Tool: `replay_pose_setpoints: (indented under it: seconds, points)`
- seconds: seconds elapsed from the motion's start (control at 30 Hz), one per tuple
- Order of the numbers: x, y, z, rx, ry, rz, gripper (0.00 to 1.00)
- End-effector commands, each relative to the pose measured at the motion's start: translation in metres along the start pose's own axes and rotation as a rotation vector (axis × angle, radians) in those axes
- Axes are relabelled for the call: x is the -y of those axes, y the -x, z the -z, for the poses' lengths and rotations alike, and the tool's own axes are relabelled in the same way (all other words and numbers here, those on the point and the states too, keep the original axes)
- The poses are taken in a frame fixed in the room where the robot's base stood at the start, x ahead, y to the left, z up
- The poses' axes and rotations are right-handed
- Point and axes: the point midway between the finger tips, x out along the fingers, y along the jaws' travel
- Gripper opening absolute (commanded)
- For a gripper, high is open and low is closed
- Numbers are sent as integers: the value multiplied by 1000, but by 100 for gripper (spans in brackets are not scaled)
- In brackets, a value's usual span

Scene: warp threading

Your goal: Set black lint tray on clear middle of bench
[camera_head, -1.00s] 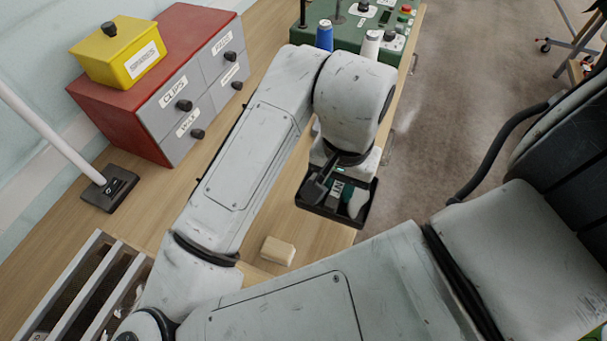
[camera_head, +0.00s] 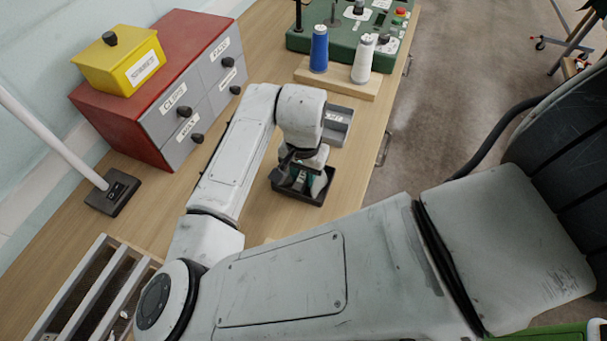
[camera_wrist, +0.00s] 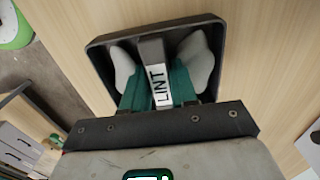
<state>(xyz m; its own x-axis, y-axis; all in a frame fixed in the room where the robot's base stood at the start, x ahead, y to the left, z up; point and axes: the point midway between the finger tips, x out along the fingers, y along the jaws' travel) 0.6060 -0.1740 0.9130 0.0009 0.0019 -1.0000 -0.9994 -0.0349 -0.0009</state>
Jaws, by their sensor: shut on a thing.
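The black lint tray (camera_head: 312,201) is a shallow open box with a raised middle handle labelled LINT. In the head view it is over the middle of the wooden bench (camera_head: 352,178), level or nearly so. I cannot tell whether its base touches the wood. My gripper (camera_head: 303,176) points down and is shut on the handle. In the wrist view the tray (camera_wrist: 130,34) shows pale lint on both sides of the handle, and the green fingers of my gripper (camera_wrist: 160,88) clasp it. My arm hides part of the bench.
A grey tray (camera_head: 343,113) lies just behind the black one. Beyond are a wooden spool stand (camera_head: 335,84) and a green machine (camera_head: 350,30). A red drawer unit (camera_head: 110,127) with a yellow box (camera_head: 118,63) and a dark pole base (camera_head: 113,192) stand left. A slatted rack (camera_head: 88,290) is at lower left.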

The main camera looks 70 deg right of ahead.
Motion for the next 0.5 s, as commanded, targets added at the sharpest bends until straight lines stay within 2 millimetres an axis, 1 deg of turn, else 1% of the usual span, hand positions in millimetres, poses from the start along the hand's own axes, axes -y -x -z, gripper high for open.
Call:
replay_pose_setpoints:
  seconds: [0.03, 0.1, 0.33, 0.47, 0.5]
  points:
    - [0, -6, 0, 0, 1, -2, 0]
    - [0, -11, 0, 0, 0, 0, 0]
    - [0, -12, 0, -1, 0, 0, 0]
    - [0, -16, 0, -1, 0, 0, 0]
    - [0, -15, 0, -1, 0, 0, 29]
